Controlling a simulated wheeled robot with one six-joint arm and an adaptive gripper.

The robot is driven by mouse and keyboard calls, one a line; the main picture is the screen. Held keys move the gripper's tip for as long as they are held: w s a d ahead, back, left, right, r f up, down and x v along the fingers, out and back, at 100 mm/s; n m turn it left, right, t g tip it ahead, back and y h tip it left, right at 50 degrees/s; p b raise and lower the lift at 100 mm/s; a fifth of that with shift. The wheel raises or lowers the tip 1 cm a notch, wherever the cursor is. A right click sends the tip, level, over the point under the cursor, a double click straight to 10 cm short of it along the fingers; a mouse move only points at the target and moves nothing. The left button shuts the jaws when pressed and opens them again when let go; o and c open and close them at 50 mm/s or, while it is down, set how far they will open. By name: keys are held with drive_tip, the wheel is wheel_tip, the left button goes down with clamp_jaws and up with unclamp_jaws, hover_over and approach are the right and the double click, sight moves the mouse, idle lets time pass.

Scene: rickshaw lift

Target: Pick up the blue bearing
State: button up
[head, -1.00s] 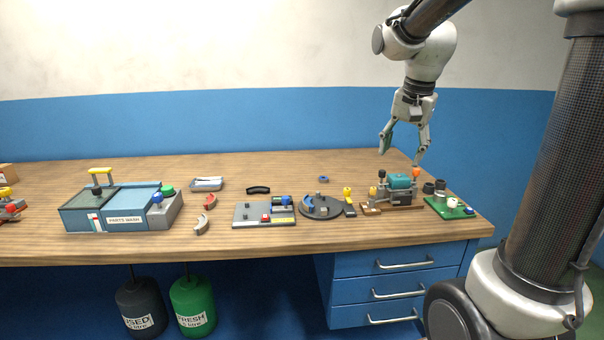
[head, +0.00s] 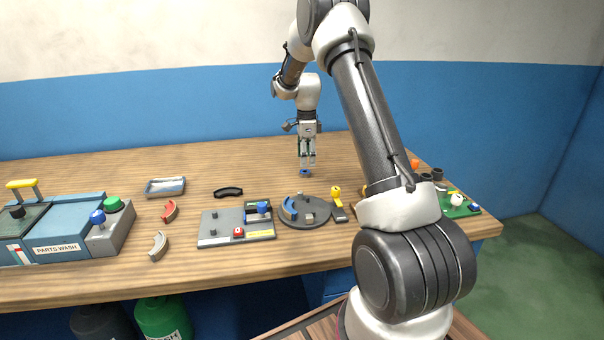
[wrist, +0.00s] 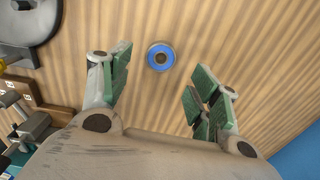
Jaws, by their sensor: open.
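The blue bearing (head: 305,172) is a small ring lying flat on the wooden workbench, behind the round grey plate. In the wrist view the blue bearing (wrist: 160,56) shows a blue face, a grey rim and a dark centre hole. My gripper (head: 307,162) points down just above the bearing in the head view. In the wrist view my gripper (wrist: 158,85) is open and empty, with green-padded fingers on either side. The bearing lies between the fingers in the picture, beyond their tips and apart from them.
The round grey plate (head: 306,217) carries a blue curved piece. A panel with knobs (head: 237,224), a black handle (head: 228,192) and a yellow-topped tool (head: 338,204) lie nearby. The parts wash box (head: 62,242) stands left. The bench around the bearing is clear.

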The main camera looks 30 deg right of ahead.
sight(305, 173)
drive_tip(key=f, duration=0.5)
drive_tip(key=shift+w+a, duration=0.1)
drive_tip(key=shift+a, duration=0.1)
drive_tip(key=c, duration=1.1)
